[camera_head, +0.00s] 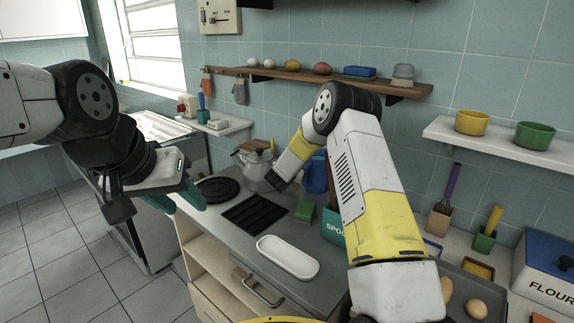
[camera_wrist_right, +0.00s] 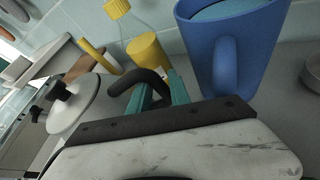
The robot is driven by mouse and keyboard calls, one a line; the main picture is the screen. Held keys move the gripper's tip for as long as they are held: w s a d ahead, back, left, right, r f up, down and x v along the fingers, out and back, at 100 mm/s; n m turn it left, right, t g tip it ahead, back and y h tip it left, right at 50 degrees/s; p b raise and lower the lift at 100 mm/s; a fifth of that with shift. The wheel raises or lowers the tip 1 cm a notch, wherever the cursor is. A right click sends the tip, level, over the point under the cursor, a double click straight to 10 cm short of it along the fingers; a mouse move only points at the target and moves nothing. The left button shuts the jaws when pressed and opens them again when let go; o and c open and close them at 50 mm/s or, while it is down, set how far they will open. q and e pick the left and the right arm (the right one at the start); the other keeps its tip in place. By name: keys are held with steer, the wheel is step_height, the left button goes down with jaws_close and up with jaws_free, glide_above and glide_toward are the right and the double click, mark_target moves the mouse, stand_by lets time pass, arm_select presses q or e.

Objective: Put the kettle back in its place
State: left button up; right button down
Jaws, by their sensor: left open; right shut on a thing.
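The silver kettle (camera_head: 256,175) is at the back of the counter in the head view, partly hidden by my right gripper. In the right wrist view its pale lid with a black knob (camera_wrist_right: 75,105) shows at the left. My right gripper (camera_wrist_right: 160,92) has its teal fingers shut on the kettle's curved black handle (camera_wrist_right: 140,78). In the head view the fingertips are hidden. I cannot tell whether the kettle touches the counter. My left gripper (camera_head: 180,198) is open and empty, in front of the counter's left end. A round black hotplate (camera_head: 217,189) lies left of the kettle.
A blue jug (camera_wrist_right: 232,50) stands close to my right gripper, with a yellow-capped bottle (camera_wrist_right: 128,22) behind. A black grate (camera_head: 255,212), green sponge (camera_head: 304,211) and white tray (camera_head: 287,257) lie on the counter. A wooden shelf (camera_head: 290,74) hangs above.

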steer(key=c, duration=1.6)
jaws_free()
steer(key=shift+c, duration=0.2)
steer(key=o, duration=0.4)
steer(key=shift+o, duration=0.2)
steer(key=shift+a+r, duration=0.1)
steer(key=shift+r, duration=0.05)
